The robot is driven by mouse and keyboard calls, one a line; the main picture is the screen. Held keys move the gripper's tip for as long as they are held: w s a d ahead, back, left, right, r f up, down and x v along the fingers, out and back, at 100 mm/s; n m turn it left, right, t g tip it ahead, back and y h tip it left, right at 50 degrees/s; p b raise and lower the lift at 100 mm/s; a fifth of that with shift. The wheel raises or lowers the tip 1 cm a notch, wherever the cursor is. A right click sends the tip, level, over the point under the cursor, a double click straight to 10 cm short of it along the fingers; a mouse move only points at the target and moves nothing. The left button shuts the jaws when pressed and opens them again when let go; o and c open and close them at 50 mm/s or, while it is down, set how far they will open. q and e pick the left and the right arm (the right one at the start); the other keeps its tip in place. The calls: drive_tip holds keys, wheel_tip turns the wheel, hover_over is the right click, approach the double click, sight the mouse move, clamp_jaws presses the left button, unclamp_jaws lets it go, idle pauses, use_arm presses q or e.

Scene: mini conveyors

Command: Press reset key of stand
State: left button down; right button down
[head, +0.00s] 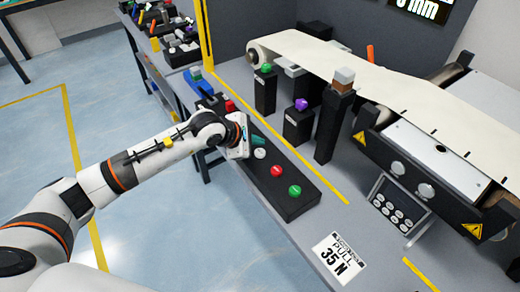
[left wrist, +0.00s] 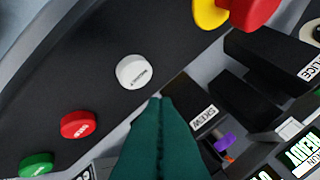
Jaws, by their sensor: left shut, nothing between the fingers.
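The stand is a long black control panel (head: 290,205) on the grey table, with a row of round buttons. A white button (head: 259,153) is next to my left gripper, with a red button (head: 277,171) and a green button (head: 295,190) nearer the table's front. My left gripper (head: 257,141) is shut and empty, its dark green fingers over the panel. In the left wrist view its fingertips (left wrist: 160,100) point just beside the white button (left wrist: 134,71); whether they touch the panel I cannot tell. The white button's lettering is too small to read surely. My right gripper is out of view.
A red knob on a yellow base (left wrist: 225,10) is at the panel's far end. Black posts with a green cap (head: 265,88) and a purple cap (head: 299,115) stand behind the panel, before the conveyor belt (head: 430,92). A keypad (head: 397,205) stands to the right.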

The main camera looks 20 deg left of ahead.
sight(257, 154)
use_arm(q)
drive_tip(key=shift+r+p, duration=0.7)
drive_tip(key=shift+r, duration=1.15)
